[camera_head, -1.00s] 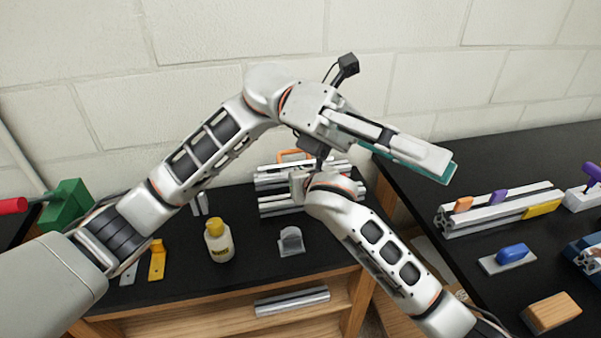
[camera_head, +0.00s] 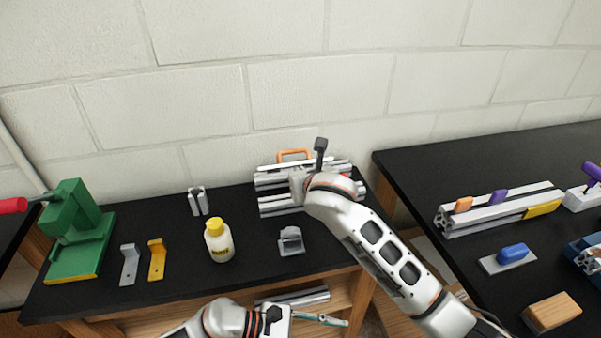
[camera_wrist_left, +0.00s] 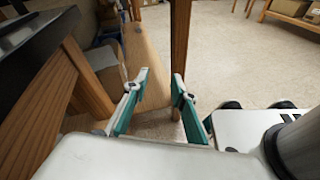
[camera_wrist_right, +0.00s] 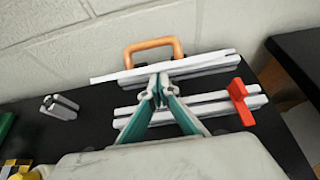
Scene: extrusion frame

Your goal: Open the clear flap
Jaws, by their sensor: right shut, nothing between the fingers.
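The extrusion frame (camera_head: 280,206) lies at the back of the black bench, by the wall. Its upper bar carries an orange handle (camera_head: 292,153), which also shows in the right wrist view (camera_wrist_right: 150,43). A red piece (camera_wrist_right: 240,103) sits on the right end of the lower bar. I cannot make out the clear flap itself. My right gripper (camera_wrist_right: 158,82) is shut and empty, its teal fingertips over the frame just in front of the handle; my right arm hides it in the head view. My left gripper (camera_wrist_left: 158,82) is open and empty, low in front of the bench.
A glue bottle (camera_head: 219,241), a grey holder (camera_head: 291,241), yellow (camera_head: 157,260) and grey (camera_head: 129,265) brackets and a green press (camera_head: 80,235) stand on the bench. A second black bench (camera_head: 420,180) with parts is at right. Open floor (camera_wrist_left: 235,75) lies ahead of my left gripper.

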